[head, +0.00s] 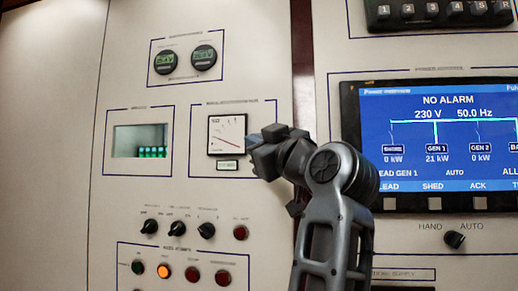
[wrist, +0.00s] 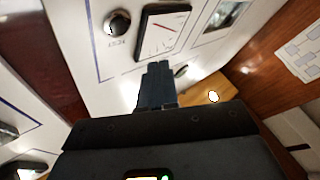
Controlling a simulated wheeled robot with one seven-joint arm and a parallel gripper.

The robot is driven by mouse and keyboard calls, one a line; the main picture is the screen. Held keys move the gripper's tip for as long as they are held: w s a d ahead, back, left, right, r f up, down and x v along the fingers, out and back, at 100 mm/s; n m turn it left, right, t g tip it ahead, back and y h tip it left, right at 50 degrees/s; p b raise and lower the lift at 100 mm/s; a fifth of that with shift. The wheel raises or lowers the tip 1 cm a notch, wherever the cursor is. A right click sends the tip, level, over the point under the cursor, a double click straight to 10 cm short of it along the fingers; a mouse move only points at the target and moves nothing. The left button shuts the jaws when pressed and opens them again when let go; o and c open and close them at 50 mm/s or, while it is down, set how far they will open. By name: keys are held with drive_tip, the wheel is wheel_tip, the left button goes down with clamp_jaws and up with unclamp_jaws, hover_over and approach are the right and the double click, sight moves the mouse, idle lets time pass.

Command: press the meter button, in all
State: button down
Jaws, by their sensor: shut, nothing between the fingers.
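A white square analog meter (head: 227,134) with a red slanted line sits on the panel in the head view, with a small digital display (head: 228,165) below it. The meter (wrist: 163,30) also shows in the wrist view, beside a round dark knob or button (wrist: 117,22) with a label. I cannot tell whether this is the meter button. In the head view that spot is hidden behind my gripper. My gripper (head: 254,140) is shut and empty at the meter's right edge. Its fingertips (wrist: 157,68) point at the panel; contact cannot be told.
A blue power screen (head: 440,140) stands to the right of my arm. A green-lit window (head: 141,141) is left of the meter. Rotary knobs (head: 178,228) and a row of round buttons (head: 178,273) lie below. Two round gauges (head: 185,60) are above.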

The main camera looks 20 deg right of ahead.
drive_tip(key=shift+w+d, duration=0.75)
drive_tip(key=shift+w, duration=0.15)
drive_tip(key=shift+w+d, duration=0.7)
drive_tip(key=shift+w, duration=0.2)
idle(0.7)
drive_tip(key=shift+w+d, duration=0.3)
drive_tip(key=shift+w+d, duration=0.25)
drive_tip(key=shift+w, duration=0.1)
idle(0.9)
drive_tip(key=shift+f, duration=0.1)
drive_tip(key=shift+s+a, duration=0.5)
drive_tip(key=shift+s, duration=0.2)
drive_tip(key=shift+s+a+p, duration=0.15)
drive_tip(key=shift+s+a, duration=0.6)
drive_tip(key=shift+s, duration=0.25)
drive_tip(key=shift+s+a+p, duration=0.15)
drive_tip(key=shift+s+a, duration=0.55)
drive_tip(key=shift+s, duration=0.3)
